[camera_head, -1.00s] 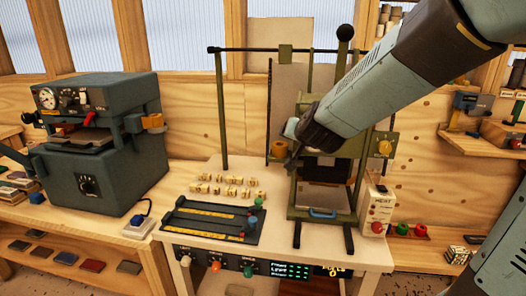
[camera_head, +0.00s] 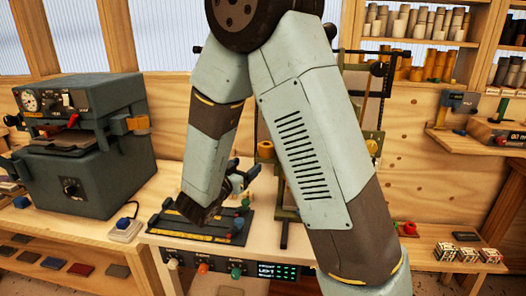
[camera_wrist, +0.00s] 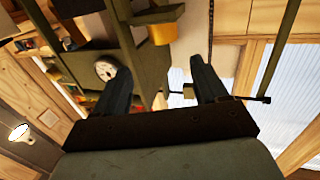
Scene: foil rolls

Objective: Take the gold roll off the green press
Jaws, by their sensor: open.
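The green press (camera_head: 287,214) stands on the bench behind my arm, which hides most of it in the head view. A small gold-orange roll (camera_head: 266,150) shows at its left side, just left of my arm. My gripper (camera_head: 240,178) is left of the press and a little below the roll, above the dark tray. In the wrist view my gripper (camera_wrist: 163,82) has its fingers wide apart with nothing held between them. A gold-orange cylinder (camera_wrist: 165,33) shows beyond the fingers near the top; I cannot tell for sure that it is the roll.
A dark press with a gauge (camera_head: 80,140) stands at the left. The dark tray with yellow strips (camera_head: 195,225) lies below my gripper. Shelves of rolls (camera_head: 420,65) fill the back right. Small patterned cubes (camera_head: 467,252) stand at the right.

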